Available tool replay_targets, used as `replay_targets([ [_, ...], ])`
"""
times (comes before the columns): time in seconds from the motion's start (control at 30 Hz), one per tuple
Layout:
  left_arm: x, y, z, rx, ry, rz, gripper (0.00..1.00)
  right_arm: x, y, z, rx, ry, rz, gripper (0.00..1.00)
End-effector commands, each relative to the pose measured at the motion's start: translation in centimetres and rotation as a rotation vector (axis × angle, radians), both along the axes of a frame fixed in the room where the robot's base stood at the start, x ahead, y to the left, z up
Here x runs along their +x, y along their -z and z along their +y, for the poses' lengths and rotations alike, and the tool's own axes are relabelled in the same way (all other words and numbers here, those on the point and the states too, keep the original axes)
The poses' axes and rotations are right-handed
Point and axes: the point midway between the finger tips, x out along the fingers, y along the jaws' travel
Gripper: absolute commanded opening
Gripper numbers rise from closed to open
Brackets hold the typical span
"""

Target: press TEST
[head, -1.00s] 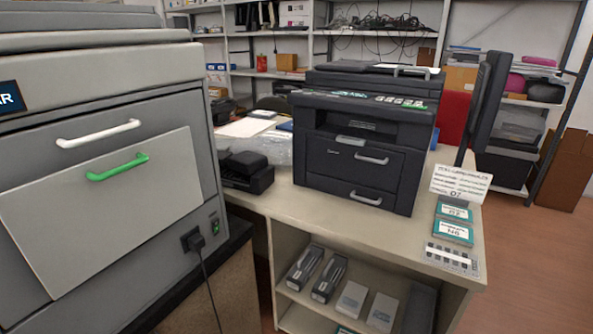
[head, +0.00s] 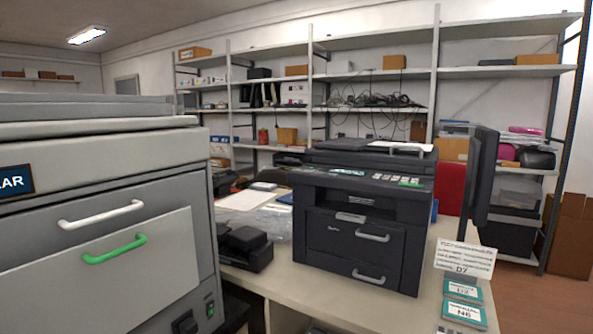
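A dark printer (head: 362,215) stands on the beige desk, its drawers and lid shut. A control panel (head: 365,176) runs along its top front edge, with a small lit display (head: 348,172), a row of pale buttons and a green button (head: 411,183) at the right end. The lettering on the buttons is too small to read, so I cannot tell which is TEST. Neither of my grippers is in view.
A large grey machine (head: 100,150) with a white handle and a green handle fills the left. A printed sign (head: 466,259) and teal-labelled boxes (head: 463,290) sit right of the printer on the desk (head: 310,292). A dark upright panel (head: 480,180) rises behind them.

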Motion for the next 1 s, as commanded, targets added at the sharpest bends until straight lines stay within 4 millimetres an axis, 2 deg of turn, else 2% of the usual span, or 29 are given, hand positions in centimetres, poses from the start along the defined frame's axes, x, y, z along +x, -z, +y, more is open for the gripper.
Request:
replay_targets([
  [0.03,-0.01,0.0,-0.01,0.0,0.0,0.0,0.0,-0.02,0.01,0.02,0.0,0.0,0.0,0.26],
  [0.23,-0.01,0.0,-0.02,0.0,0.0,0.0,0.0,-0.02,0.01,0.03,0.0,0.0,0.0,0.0],
  [1.0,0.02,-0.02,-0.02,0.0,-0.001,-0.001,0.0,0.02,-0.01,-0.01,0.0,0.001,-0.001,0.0],
])
